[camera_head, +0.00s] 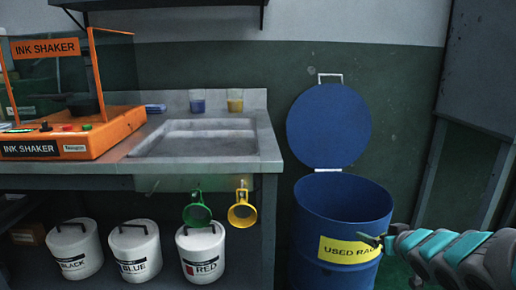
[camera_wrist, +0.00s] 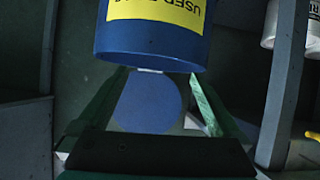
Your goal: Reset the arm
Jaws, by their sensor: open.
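My arm reaches in from the lower right of the head view, and my gripper (camera_head: 374,240) is in front of the blue used-rag bin (camera_head: 318,225). In the wrist view my gripper (camera_wrist: 158,76) is open, with its two green fingers spread and nothing between them. The bin (camera_wrist: 150,40) also shows there upside down, with its yellow label at the top edge. The bin's round lid (camera_head: 329,125) stands raised behind its open top. It also shows between the fingers in the wrist view (camera_wrist: 148,103). I cannot tell whether the gripper touches the bin.
An orange ink shaker (camera_head: 75,145) stands on the counter left of a grey sink (camera_head: 195,140). Green (camera_head: 198,213) and yellow (camera_head: 242,212) cups hang below the counter's front edge. Several white ink buckets (camera_head: 135,250) stand underneath. A dark upright structure (camera_head: 470,160) is at right.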

